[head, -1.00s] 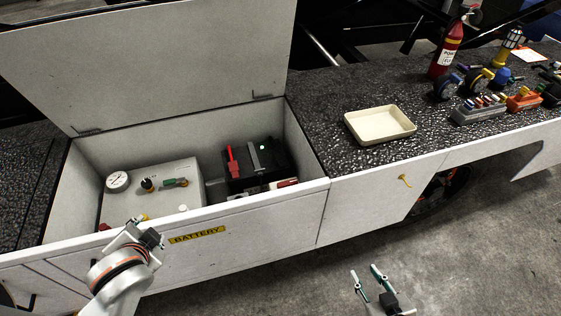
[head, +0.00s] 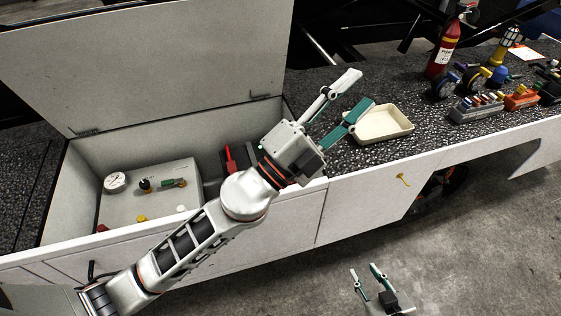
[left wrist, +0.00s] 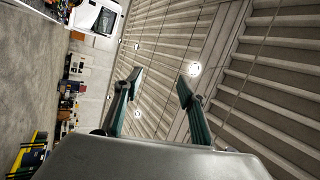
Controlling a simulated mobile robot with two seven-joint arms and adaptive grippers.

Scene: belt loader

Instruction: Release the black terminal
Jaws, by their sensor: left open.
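The battery box is open, its lid (head: 150,60) raised at the back. Inside it in the head view, a red lever-like part (head: 229,158) shows on the right; my left gripper and arm hide most of the dark battery around it. The black terminal is not visible behind my arm. My left gripper (head: 354,94) is open and empty, above the right end of the box, its fingers pointing up and right toward the tray. In the left wrist view its fingers (left wrist: 160,82) stand apart against the ceiling. My right gripper (head: 366,271) is open and empty over the floor at the bottom.
A cream tray (head: 391,135) lies on the black deck, close behind the left fingers in the picture. A gauge box (head: 152,203) fills the box's left side. A fire extinguisher (head: 444,50), casters and small coloured parts stand at the right.

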